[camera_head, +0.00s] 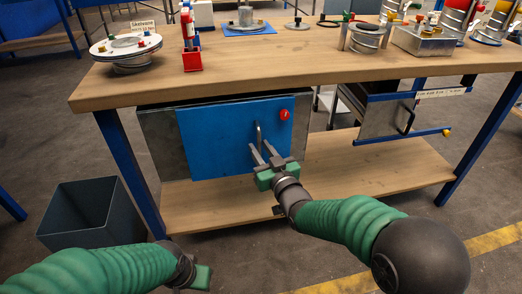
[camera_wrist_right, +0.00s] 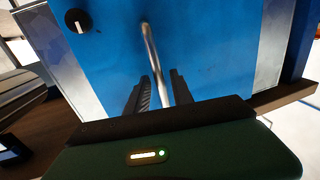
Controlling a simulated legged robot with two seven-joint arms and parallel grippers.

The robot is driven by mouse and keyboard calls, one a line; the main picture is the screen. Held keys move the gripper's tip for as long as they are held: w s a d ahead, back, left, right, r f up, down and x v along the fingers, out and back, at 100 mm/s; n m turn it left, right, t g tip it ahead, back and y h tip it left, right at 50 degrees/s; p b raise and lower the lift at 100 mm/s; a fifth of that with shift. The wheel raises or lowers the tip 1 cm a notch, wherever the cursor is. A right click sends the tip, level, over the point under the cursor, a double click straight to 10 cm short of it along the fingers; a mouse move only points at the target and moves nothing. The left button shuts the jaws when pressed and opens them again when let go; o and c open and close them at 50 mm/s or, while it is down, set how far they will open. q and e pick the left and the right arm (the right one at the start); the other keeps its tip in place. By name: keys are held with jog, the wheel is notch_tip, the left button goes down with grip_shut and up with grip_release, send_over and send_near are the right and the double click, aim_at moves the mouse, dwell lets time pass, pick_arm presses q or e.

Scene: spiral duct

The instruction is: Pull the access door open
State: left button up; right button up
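The access door (camera_head: 215,140) is a blue panel on a grey metal box under the workbench top, and it looks shut. My right gripper (camera_head: 264,152) is at the handle's lower end. In the right wrist view the handle (camera_wrist_right: 152,50) runs down between the two open fingers (camera_wrist_right: 158,88); I cannot tell whether they touch it. My left gripper (camera_head: 200,277) is low at the front, away from the door, its fingers not clearly visible.
The wooden workbench (camera_head: 300,65) holds several fittings and a red holder (camera_head: 192,60). A lower shelf (camera_head: 350,170) runs beneath the box. A dark bin (camera_head: 95,215) stands on the floor at left. A blue-framed panel (camera_head: 390,110) hangs to the right.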

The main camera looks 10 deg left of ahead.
grip_shut()
dwell(1.2)
